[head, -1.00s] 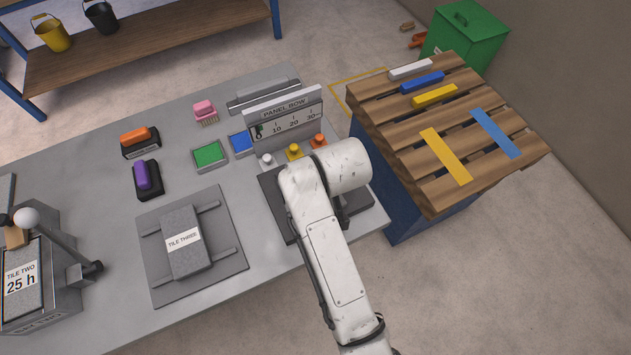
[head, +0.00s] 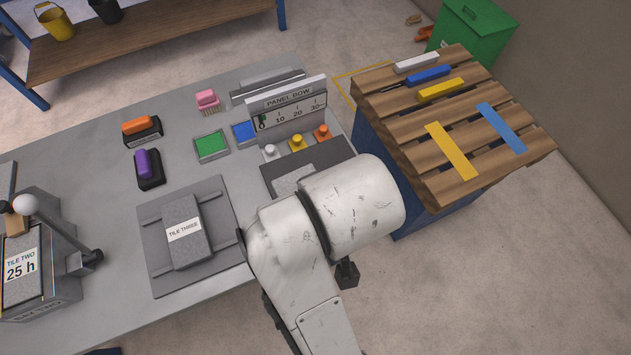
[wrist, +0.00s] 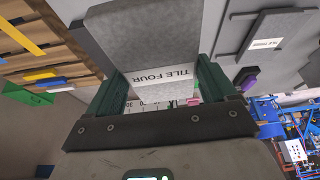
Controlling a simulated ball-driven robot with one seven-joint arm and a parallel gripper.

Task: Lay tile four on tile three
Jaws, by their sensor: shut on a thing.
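Tile four (wrist: 160,45), a grey speckled slab with a white label, is in my gripper (wrist: 160,88) in the wrist view. The two green fingers are shut on its sides. Tile three (head: 184,230), a grey slab with a white label, lies flat on a grey plate (head: 215,268) between two low bars in the head view. It also shows in the wrist view (wrist: 268,36), apart from tile four. In the head view my arm hides the gripper. A light grey patch shows beside my arm over a dark pad; I cannot tell if it is tile four.
The panel row (head: 290,112) with several knobs stands behind the dark pad (head: 330,155). A lever device holding tile two (head: 22,268) is at left. Green (head: 210,145) and blue pads and brushes lie further back. A wooden pallet (head: 405,130) stands at right.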

